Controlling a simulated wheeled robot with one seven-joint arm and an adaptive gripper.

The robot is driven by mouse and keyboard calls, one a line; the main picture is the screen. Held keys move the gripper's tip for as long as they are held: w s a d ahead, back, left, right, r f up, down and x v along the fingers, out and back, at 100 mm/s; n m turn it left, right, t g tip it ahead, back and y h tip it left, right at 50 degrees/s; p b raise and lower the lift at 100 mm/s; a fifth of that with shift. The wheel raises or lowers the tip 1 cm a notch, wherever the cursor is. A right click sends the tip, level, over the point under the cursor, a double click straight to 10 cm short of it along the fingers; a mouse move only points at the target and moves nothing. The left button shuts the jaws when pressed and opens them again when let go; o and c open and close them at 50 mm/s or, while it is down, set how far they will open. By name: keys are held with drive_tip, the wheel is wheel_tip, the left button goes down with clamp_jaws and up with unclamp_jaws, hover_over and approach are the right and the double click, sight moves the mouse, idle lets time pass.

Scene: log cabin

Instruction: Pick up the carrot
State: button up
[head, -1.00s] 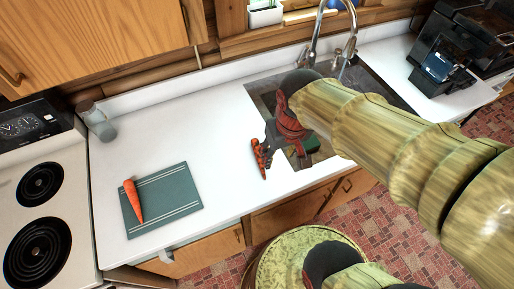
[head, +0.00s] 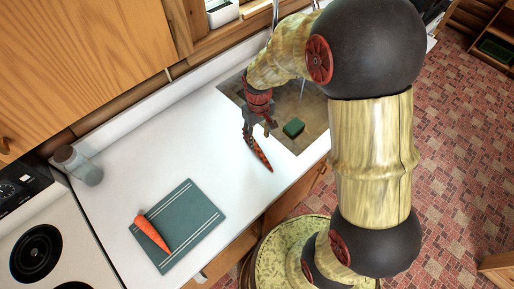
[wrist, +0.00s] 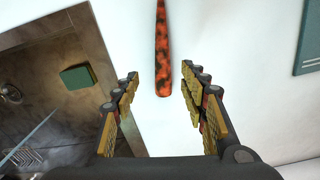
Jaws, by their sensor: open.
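A plain orange carrot (head: 152,234) lies on a teal cutting board (head: 192,218) at the left of the white counter. A second, dark-spotted orange carrot (head: 261,155) lies on the counter beside the sink. My gripper (head: 257,134) is open at this spotted one, above or around its upper end; the head view does not show which. In the wrist view the spotted carrot (wrist: 162,50) runs from the top edge down between the two fingers (wrist: 160,82), with white gaps on both sides. Its far end is cut off there.
The sink (head: 309,116) with a green sponge (head: 293,128) is just right of my gripper. A glass jar (head: 80,165) stands at the back left, near the stove (head: 38,250). The counter between jar, board and sink is clear.

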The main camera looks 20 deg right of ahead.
sight(256, 146)
drive_tip(key=shift+a+f, duration=0.25)
drive_tip(key=shift+f, duration=0.65)
drive_tip(key=f, duration=0.2)
drive_tip(key=f+b, duration=0.1)
drive_tip(key=f, duration=0.1)
drive_tip(key=shift+w+f, duration=0.2)
drive_tip(key=shift+f, duration=0.2)
drive_tip(key=shift+c, duration=0.8)
clamp_jaws()
